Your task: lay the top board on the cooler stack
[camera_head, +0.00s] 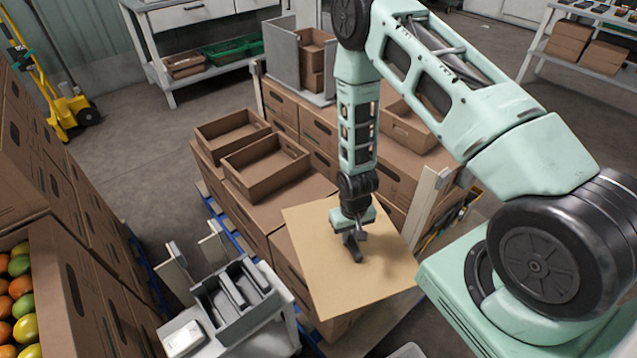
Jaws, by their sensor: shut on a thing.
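The top board (350,291) is a flat, square tan sheet in the middle of the head view. My gripper (353,248) points down at the board's middle and is shut on it; a dark grip piece shows there. The board hangs over the near right part of a stack of brown cartons (262,216), which I take for the cooler stack. The board hides the cartons beneath it. I cannot tell whether it touches them or is held above. Two open, empty cartons (266,167) sit on the stack's far left part.
A blue pallet (232,233) shows under the stack. Upright light posts (427,203) stand at its right. A grey tool tray (233,300) stands front left. A yellow pallet jack (59,97) is behind; floor between is clear.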

